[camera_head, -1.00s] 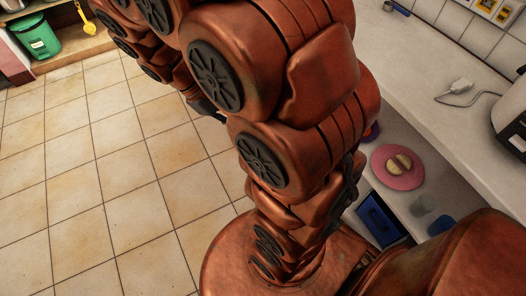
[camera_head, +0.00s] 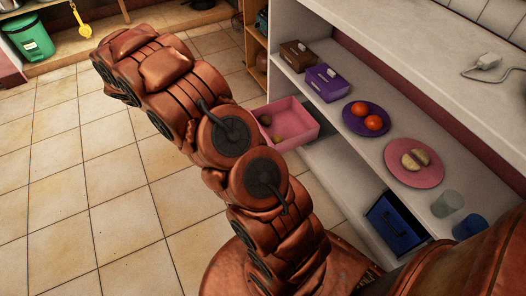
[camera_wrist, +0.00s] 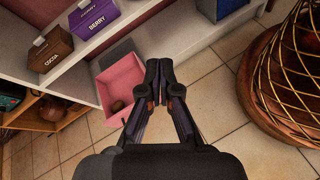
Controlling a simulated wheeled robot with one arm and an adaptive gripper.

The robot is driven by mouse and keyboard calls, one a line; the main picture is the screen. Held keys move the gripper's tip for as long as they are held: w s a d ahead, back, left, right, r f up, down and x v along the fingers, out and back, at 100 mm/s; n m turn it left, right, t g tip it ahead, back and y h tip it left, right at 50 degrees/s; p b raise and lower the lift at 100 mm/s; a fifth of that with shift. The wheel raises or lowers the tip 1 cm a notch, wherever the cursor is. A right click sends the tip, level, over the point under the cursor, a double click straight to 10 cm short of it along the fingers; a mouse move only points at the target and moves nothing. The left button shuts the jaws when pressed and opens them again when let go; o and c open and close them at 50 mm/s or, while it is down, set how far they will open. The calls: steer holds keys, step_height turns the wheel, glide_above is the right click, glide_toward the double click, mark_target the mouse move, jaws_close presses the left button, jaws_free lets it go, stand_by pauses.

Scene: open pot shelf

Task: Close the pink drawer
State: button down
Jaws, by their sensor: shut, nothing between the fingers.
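In the head view the gripper is hidden behind my arm.
Brown (camera_head: 299,55) and purple (camera_head: 324,83) boxes, a purple plate (camera_head: 352,122) with red fruits, a pink plate (camera_head: 405,178) and cups stand on the shelf (camera_head: 345,150). A blue drawer (camera_head: 396,222) is below. Tiled floor is clear.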

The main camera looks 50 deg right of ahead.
steer(key=w+d+f+n+t+h+b, duration=0.1)
steer(key=w+d+f+n+h+b, duration=0.3)
steer(key=f, duration=0.9)
steer(key=w+a+f+n+b, duration=0.15)
steer(key=f+b, duration=0.45)
steer(key=f, duration=0.6)
steer(key=w+d+f+n+t+h+b, duration=0.1)
steer(key=w+d+f+n+h+b, duration=0.3)
steer(key=f, duration=0.9)
steer(key=s+d+m+b, duration=0.1)
steer(key=s+d+b, duration=0.1)
steer(key=d, duration=0.3)
steer(key=s+d+m+y+b, duration=0.1)
steer(key=s+d+b, duration=0.2)
steer(key=d, duration=0.3)
steer(key=shift+s+d+f+b, duration=0.2)
steer(key=shift+s+b, duration=0.05)
steer(key=shift+b, duration=0.1)
